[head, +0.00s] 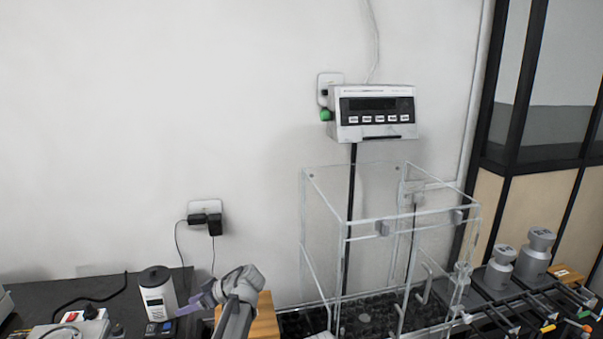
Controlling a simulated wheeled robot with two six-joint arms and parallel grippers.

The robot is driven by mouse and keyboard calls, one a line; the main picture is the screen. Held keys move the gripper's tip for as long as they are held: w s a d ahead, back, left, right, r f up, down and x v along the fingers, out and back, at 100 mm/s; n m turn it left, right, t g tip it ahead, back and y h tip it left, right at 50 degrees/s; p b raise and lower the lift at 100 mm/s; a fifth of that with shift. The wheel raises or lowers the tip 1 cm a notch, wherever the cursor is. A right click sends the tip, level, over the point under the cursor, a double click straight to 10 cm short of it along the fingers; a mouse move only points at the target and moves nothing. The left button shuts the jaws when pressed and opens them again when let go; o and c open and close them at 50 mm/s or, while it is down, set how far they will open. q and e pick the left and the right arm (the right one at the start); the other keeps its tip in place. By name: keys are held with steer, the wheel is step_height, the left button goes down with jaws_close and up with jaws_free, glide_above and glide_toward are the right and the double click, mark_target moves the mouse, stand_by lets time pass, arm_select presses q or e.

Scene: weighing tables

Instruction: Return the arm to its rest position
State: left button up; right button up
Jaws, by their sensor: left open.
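My left gripper (198,302) shows at the bottom of the head view, left of centre, with purple-grey fingers pointing left. It is open, and I see nothing held between the fingers. My grey left arm (238,300) bends up from the bottom edge just to the right of it. The fingers are just right of a white and dark cylindrical device (157,294) in the picture; I cannot tell whether they touch it. My right gripper is not in view.
A clear glass enclosure (325,215) stands right of my arm, below a wall-mounted display (373,112). A wooden block (265,315) is partly hidden behind my arm. Grey metal weights (536,258) stand at right near a rack of rods.

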arm_select(q)
steer(key=s+d+f+m+g+h+b, duration=0.1)
steer(key=s+d+f+m+h, duration=0.4)
steer(key=s+d+m, duration=0.3)
steer(key=s+d+f+m+g+h+b, duration=0.1)
steer(key=s+d+f+m+h, duration=0.4)
steer(key=s+d, duration=1)
step_height(320, 180, down, 3)
steer(key=d+m, duration=0.2)
steer(key=m, duration=0.2)
steer(key=shift+s+r+m+b, duration=0.2)
steer(key=shift+s+m+b, duration=0.1)
steer(key=shift+s+b, duration=0.1)
